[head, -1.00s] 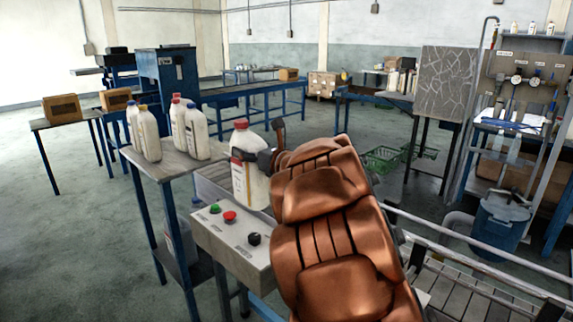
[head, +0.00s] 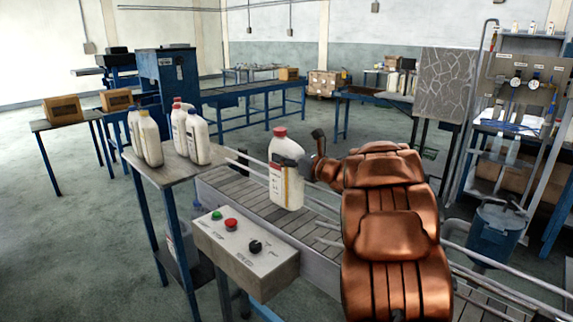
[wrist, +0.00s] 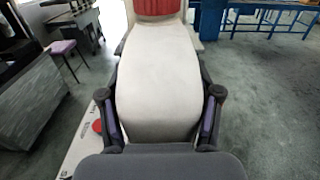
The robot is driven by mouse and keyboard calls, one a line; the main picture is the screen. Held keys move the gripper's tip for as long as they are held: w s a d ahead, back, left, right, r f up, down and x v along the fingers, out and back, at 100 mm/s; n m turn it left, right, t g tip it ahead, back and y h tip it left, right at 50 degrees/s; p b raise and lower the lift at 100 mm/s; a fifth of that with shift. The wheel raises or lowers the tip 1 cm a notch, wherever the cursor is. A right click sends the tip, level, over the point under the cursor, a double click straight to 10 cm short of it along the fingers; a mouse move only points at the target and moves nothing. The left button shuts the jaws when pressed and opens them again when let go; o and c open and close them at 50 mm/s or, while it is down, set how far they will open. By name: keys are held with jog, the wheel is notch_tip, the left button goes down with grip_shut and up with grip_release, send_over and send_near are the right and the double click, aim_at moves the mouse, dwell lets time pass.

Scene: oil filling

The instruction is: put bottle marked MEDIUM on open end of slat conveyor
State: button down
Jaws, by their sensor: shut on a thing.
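A white bottle with a red cap (head: 286,182) is upright over the slat conveyor (head: 234,196), near its far left end in the head view. My gripper (head: 290,165) is shut on this bottle. In the wrist view the white bottle (wrist: 155,85) fills the middle, with the two fingers of my gripper (wrist: 162,118) at its sides. A label edge shows, but I cannot read its marking. I cannot tell whether its base touches the slats. My copper-coloured arm hides part of the conveyor.
Several white bottles (head: 190,135) with red, blue and yellow caps stand on a small table (head: 160,176) left of the conveyor. A control box (head: 243,248) with green, red and black controls sits at the conveyor's near side. Rails (head: 480,270) run along the conveyor.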

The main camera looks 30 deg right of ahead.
notch_tip(320, 180, down, 3)
jog(key=shift+a+f+p, duration=0.1)
jog(key=shift+p, duration=0.25)
jog(key=shift+f+b, duration=0.1)
jog(key=shift+b, duration=0.2)
jog(key=shift+c, duration=1.2)
grip_release()
jog(key=b+v, duration=0.3)
jog(key=v, duration=0.9)
